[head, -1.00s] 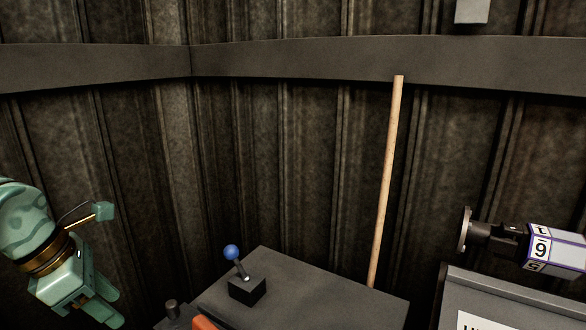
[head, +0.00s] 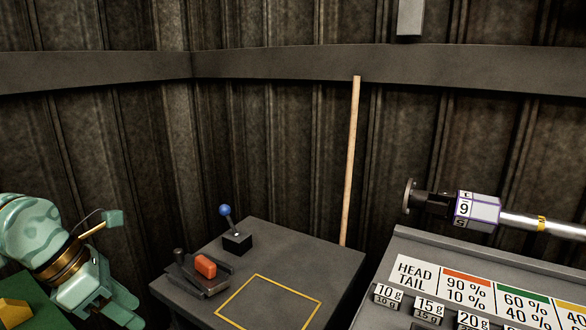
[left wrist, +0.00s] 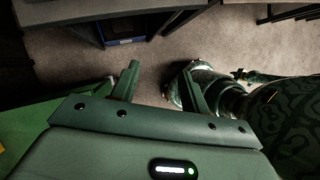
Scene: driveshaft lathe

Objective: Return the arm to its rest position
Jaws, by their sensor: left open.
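My left arm comes in at the lower left of the head view. Its green left gripper (head: 130,308) is open and empty, left of the dark table and apart from it. In the left wrist view the two fingers of the left gripper (left wrist: 159,72) are spread, with grey floor beyond them. My right gripper is not in view.
The dark table (head: 320,258) bears a blue-knobbed lever (head: 225,212), an orange block (head: 205,267) on a dark holder and a yellow outlined square. A wooden pole (head: 351,160) stands behind. A driveshaft (head: 477,210) and labelled panel (head: 415,268) are right. A green surface (head: 35,300) lies lower left.

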